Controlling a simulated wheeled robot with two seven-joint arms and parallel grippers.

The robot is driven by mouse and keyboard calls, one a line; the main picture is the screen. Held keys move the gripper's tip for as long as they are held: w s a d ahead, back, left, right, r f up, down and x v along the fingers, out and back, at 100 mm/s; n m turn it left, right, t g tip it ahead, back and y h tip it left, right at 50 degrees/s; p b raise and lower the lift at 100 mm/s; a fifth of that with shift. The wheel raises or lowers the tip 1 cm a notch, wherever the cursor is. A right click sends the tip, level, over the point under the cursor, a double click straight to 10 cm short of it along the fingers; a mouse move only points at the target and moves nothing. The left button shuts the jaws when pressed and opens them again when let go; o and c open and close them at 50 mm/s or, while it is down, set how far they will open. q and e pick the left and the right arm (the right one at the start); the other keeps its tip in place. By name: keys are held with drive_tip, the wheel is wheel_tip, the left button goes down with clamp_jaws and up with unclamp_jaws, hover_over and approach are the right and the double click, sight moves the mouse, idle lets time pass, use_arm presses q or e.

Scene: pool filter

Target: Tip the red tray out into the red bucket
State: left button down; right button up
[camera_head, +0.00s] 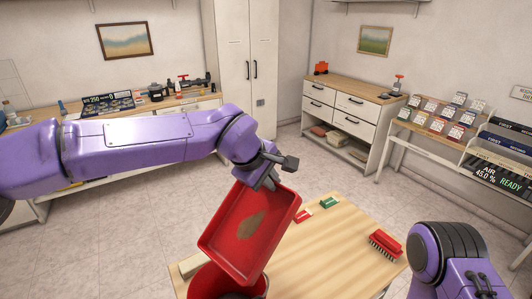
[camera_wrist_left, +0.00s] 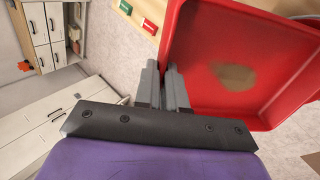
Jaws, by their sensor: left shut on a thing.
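The red tray (camera_head: 262,222) is held tilted above the table, with its lower end over the red bucket (camera_head: 215,281). A brownish patch (camera_head: 250,225) lies on the tray's floor; it also shows in the left wrist view (camera_wrist_left: 235,77). My left gripper (camera_head: 268,183) is shut on the tray's upper rim; its fingers also show in the left wrist view (camera_wrist_left: 166,90). The tray hides part of the bucket, and I cannot see inside the bucket. Part of my right arm is at the lower right, but its gripper is not in view.
The wooden table (camera_head: 325,255) carries a red brush (camera_head: 385,245), a small red item (camera_head: 303,216), a green item (camera_head: 329,203) and a pale block (camera_head: 192,265) beside the bucket. A drawer cabinet (camera_head: 350,110) and a display shelf (camera_head: 440,130) stand behind. The table's middle is clear.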

use_arm(q)
drive_tip(key=p, duration=0.2)
drive_tip(key=w+f+g+y+p, duration=0.1)
drive_tip(key=p, duration=0.1)
drive_tip(key=shift+d+f, duration=0.15)
drive_tip(key=shift+d, duration=0.15)
wheel_tip(320, 180, down, 8)
drive_tip(key=g+y, duration=0.2)
drive_tip(key=g, duration=0.2)
drive_tip(key=shift+w+d+y, duration=0.4)
drive_tip(key=shift+w, duration=0.05)
use_arm(e)
wheel_tip(320, 180, up, 6)
drive_tip(key=shift+f, duration=0.1)
